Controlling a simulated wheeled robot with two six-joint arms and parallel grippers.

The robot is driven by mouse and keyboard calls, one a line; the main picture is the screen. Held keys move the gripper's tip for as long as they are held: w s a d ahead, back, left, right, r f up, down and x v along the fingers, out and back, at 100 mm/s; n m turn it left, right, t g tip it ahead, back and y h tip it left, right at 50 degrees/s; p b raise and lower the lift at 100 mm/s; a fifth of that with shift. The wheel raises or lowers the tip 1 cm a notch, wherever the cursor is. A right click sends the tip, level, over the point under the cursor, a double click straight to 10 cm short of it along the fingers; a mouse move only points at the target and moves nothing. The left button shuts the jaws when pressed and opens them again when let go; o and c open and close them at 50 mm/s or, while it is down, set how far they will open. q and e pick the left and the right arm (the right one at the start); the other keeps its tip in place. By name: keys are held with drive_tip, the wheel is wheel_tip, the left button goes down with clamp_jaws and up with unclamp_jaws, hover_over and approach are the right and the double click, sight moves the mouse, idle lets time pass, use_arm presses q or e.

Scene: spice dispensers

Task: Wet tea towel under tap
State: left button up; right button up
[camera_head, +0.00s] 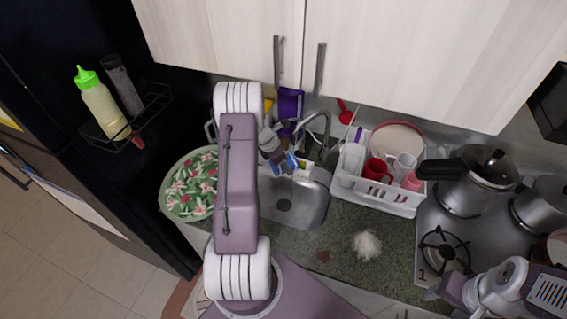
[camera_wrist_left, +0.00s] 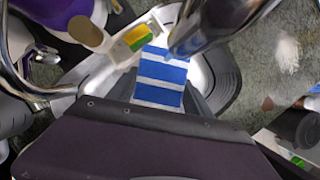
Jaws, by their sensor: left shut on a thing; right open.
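The tea towel, with blue and white stripes, shows in the left wrist view (camera_wrist_left: 162,80) and small in the head view (camera_head: 292,161). My left gripper (camera_wrist_left: 160,106) is shut on it and holds it over the sink (camera_head: 308,205). The tap (camera_head: 321,124) is a curved metal spout at the back of the sink. In the left wrist view the tap (camera_wrist_left: 215,25) reaches in close above the towel. I cannot tell whether water runs. My left arm hides part of the sink's left side in the head view. My right gripper (camera_head: 443,291) is open and empty near the stove's front.
A white dish rack (camera_head: 378,196) with cups stands right of the sink. Pots (camera_head: 468,190) stand on the stove. A floral tray (camera_head: 190,187) lies left of the sink. A yellow-green sponge (camera_wrist_left: 136,38) sits behind the towel. White powder (camera_head: 367,244) lies on the front counter.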

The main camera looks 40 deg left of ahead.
use_arm(q)
drive_tip(key=shift+s+d+f, duration=0.1)
drive_tip(key=shift+s, duration=0.2)
drive_tip(key=s+d+b, duration=0.2)
drive_tip(key=s+b, duration=0.1)
drive_tip(key=s, duration=0.4)
drive_tip(key=shift+d+b, duration=0.15)
drive_tip(key=shift+b, duration=0.2)
drive_tip(key=shift+r, duration=0.2)
idle(1.0)
drive_tip(key=s+d+r+p, duration=0.1)
drive_tip(key=s+r, duration=0.2)
drive_tip(key=s, duration=0.1)
drive_tip(key=shift+s+d+r+p, duration=0.25)
drive_tip(key=shift+s+r+p, duration=0.1)
drive_tip(key=shift+s+r, duration=0.05)
